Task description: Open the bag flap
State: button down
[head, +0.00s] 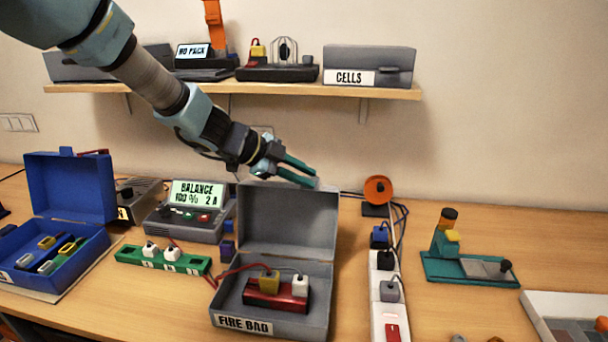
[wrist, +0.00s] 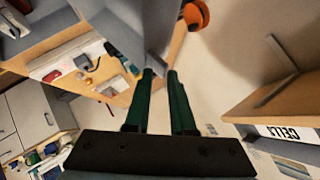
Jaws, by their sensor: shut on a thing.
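The grey fire bag (head: 225,305), labelled FIRE BAG, stands on the table in the head view. Its flap (head: 288,222) stands up, roughly vertical, at the back of the bag. A red pack (head: 288,298) with a yellow plug and a white plug lies inside. My gripper (head: 314,177) is at the flap's upper right edge, shut on it. In the wrist view, the grey flap (wrist: 165,22) reaches the gripper's fingertips (wrist: 160,74). The exact contact is small and partly hidden.
A balance charger (head: 190,228) and a blue open box (head: 70,190) stand left of the bag. A power strip (head: 376,300) and an orange reel (head: 379,190) are to the right. The CELLS shelf (head: 230,90) hangs above.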

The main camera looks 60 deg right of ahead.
jog(key=c, duration=1)
grip_release()
jog(key=shift+f, duration=0.1)
jog(key=b+v, duration=0.3)
jog(key=v, duration=0.7)
jog(key=shift+w+a+r, duration=0.1)
jog(key=shift+a+r, duration=0.15)
jog(key=shift+r, duration=0.05)
